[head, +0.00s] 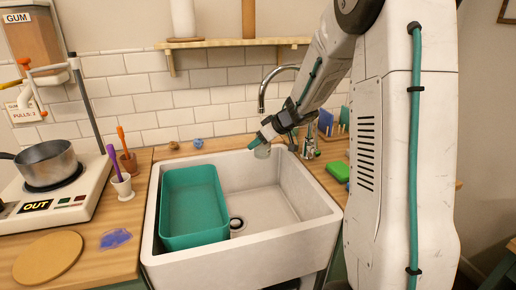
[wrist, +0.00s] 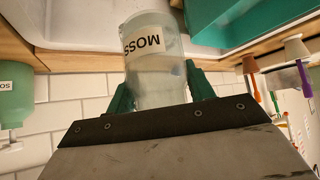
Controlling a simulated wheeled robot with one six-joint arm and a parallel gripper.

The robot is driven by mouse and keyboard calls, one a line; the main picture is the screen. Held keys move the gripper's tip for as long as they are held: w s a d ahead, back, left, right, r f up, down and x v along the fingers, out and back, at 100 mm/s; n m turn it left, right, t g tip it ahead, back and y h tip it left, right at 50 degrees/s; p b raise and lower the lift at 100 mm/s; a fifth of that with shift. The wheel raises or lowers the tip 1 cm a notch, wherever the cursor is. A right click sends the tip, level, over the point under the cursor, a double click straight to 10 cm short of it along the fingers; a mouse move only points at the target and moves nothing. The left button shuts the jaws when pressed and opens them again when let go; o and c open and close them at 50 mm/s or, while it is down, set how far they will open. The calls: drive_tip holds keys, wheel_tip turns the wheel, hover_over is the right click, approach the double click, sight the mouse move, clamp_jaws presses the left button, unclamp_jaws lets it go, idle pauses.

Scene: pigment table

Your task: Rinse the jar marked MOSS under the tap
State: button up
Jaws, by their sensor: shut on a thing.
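The jar marked MOSS (wrist: 152,75) is clear glass with a pale cloudy look and a white label, which reads upside down in the wrist view. My gripper (wrist: 160,92) is shut on it, with a green finger on each side. In the head view the jar (head: 262,152) hangs below my gripper (head: 266,134) over the back part of the white sink (head: 262,247). The silver tap (head: 262,97) arches behind and above it. No water stream shows. The jar's inside is hard to make out in the head view.
A teal tub (head: 193,238) fills the sink's left side; the right side is bare around the drain (head: 236,223). A green sponge (head: 338,171) lies on the right counter. A hot plate with a pot (head: 47,164) stands left. A green bottle (wrist: 14,95) shows in the wrist view.

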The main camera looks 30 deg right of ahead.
drive_tip(key=s, duration=0.7)
drive_tip(key=shift+a, duration=0.45)
idle(0.5)
idle(0.6)
drive_tip(key=s+r, duration=0.4)
drive_tip(key=s, duration=0.1)
drive_tip(key=shift+a, duration=0.3)
idle(0.8)
